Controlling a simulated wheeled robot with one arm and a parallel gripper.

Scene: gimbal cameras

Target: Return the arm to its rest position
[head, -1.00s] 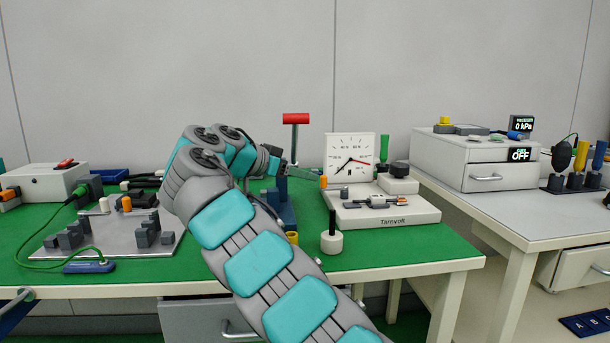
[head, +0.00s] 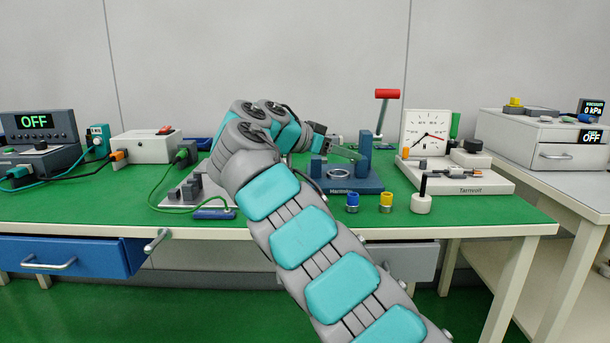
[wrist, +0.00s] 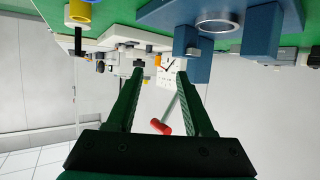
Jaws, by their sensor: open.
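My arm reaches up from the bottom of the head view and bends over the green table. My gripper (head: 343,150) points right, near the blue press stand (head: 368,182) with its upright post and metal ring. In the wrist view my gripper (wrist: 160,75) shows two dark green fingers spread apart with nothing between them. The wrist picture looks upside down, with the table at the top. The blue stand also shows there at upper right (wrist: 260,28). In the head view the arm's bend hides part of the table behind it.
A gauge board (head: 460,178) stands right of the blue stand. A red-handled lever (head: 387,94) rises behind it. Blue (head: 352,202) and yellow (head: 386,202) cylinders and a white knob (head: 421,204) line the front. A blue drawer (head: 70,256) juts out at left. A grey plate (head: 185,198) holds small blocks.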

